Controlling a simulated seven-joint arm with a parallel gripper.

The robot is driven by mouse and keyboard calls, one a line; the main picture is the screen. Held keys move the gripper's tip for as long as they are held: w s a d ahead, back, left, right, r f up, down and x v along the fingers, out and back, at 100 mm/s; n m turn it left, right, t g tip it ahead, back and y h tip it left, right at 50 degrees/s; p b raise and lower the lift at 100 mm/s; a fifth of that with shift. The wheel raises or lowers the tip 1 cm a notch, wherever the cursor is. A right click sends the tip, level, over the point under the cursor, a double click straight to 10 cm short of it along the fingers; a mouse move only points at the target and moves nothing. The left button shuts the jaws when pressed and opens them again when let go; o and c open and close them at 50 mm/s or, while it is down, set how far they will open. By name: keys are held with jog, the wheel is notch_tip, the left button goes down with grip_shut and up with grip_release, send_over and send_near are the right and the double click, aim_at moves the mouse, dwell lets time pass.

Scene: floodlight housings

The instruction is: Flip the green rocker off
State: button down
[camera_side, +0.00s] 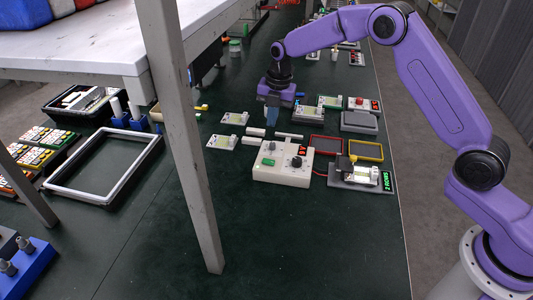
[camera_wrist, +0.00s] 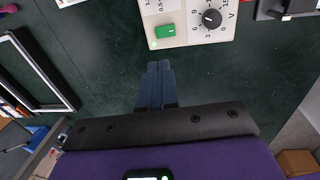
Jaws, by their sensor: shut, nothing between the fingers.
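The green rocker (camera_side: 268,161) sits near the front left of the top of a cream control box (camera_side: 277,174). It also shows in the wrist view (camera_wrist: 166,31), left of a black dial knob (camera_wrist: 211,18). Which way the rocker is tilted is too small to tell. My gripper (camera_side: 272,122) is in the air behind the box in the side view. In the wrist view its blue fingers (camera_wrist: 159,66) are together and empty, with their tips apart from the rocker and below the box's edge in the picture.
A device with a green display (camera_side: 387,181) stands right of the box. Red and yellow framed trays (camera_side: 366,150) lie behind that device. Pale blocks (camera_side: 256,132) lie behind the box. A grey post (camera_side: 187,140) stands to the left. The green table in front of the box is clear.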

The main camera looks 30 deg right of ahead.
aim_at(266, 161)
jog(key=f, duration=0.9)
jog(key=w+a+f, duration=0.1)
jog(key=f, duration=0.4)
jog(key=shift+w+a, duration=0.1)
jog(key=shift+f, duration=0.2)
dwell(0.3)
jog(key=shift+s+d+r, duration=0.15)
jog(key=shift+s+d, duration=0.4)
jog(key=shift+s, duration=0.05)
